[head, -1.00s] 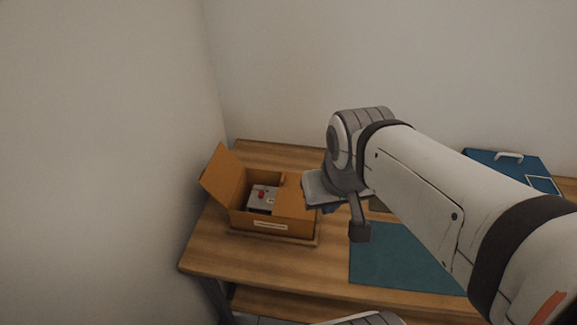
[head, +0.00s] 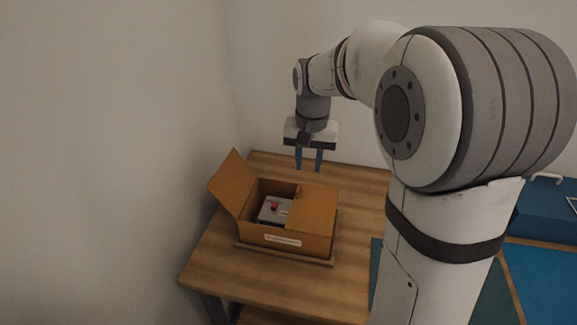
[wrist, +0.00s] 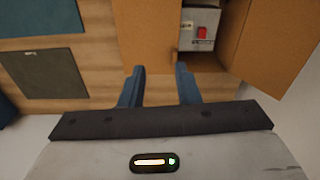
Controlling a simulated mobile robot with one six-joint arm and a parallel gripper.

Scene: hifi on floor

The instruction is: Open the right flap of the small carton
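The small brown carton (head: 305,243) stands on the table in the head view, a white label on its front. Its left flap (head: 231,182) is raised and leans outward. Its right flap (head: 313,207) lies across the right part of the opening. A grey box with a red button (head: 273,210) shows inside the uncovered part. My gripper (head: 309,163) is open and empty above and behind the carton, fingers pointing down. In the wrist view my gripper (wrist: 160,88) has its fingers apart, with the right flap (wrist: 145,30) ahead of them. I see no contact.
The carton rests on a thin wooden tray (head: 300,256) on the wooden table (head: 265,284). Walls rise at the left and back. A blue case (head: 543,208) is at the right. Dark mats (wrist: 42,74) lie beside the carton in the wrist view. The table's front left is clear.

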